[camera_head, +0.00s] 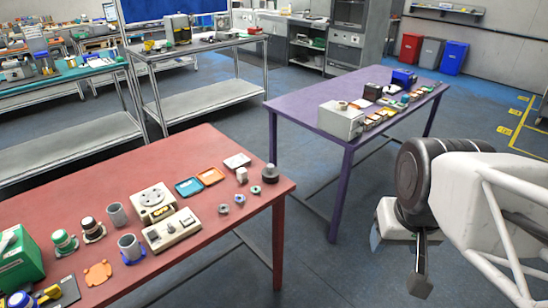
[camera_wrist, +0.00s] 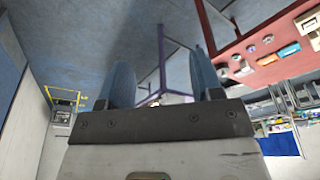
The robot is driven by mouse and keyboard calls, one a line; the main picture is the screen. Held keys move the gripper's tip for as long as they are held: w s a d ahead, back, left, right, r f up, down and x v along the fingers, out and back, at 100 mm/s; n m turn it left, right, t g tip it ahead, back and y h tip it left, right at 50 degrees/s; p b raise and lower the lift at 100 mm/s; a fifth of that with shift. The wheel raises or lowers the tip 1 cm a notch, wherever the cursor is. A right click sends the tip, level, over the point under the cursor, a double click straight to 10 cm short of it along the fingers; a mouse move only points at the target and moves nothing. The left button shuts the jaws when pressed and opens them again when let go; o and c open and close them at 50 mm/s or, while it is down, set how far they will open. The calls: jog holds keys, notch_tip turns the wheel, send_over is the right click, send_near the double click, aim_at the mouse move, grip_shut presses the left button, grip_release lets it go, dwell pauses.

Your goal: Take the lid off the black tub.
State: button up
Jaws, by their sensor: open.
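My gripper (camera_head: 398,258) hangs over open floor at the right of the head view, well apart from both tables. In the wrist view its two blue-grey fingers (camera_wrist: 162,80) are spread, with nothing between them. A small dark, rounded piece with a narrower top (camera_head: 270,174) stands near the right end of the red table; it may be the black tub. A black box-like container (camera_head: 372,92) stands on the purple table and could also be it. I cannot tell which is the tub, or make out a lid on either.
The red table (camera_head: 212,140) holds cups, jars, small trays and devices. The purple table (camera_head: 300,103) carries a beige box (camera_head: 340,121), a blue box (camera_head: 403,78) and several small items. Clear floor lies between the tables and around my gripper.

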jog(key=w+a+r+m, duration=0.1)
jog(key=w+a+m, duration=0.15)
jog(key=w, duration=0.55)
jog(key=w+a+r+m, duration=0.1)
jog(key=w+a+m, duration=0.15)
jog(key=w, duration=0.65)
jog(key=m+g+y, duration=0.2)
jog(key=m+g, duration=0.1)
jog(key=m, duration=1)
send_over(270, 166)
jog(key=d, duration=0.1)
notch_tip(270, 166, down, 22)
jog(key=shift+w+d+r, duration=0.1)
jog(key=shift+d+r, duration=0.05)
jog(key=shift+a+f, duration=0.2)
jog(key=shift+f, duration=1.1)
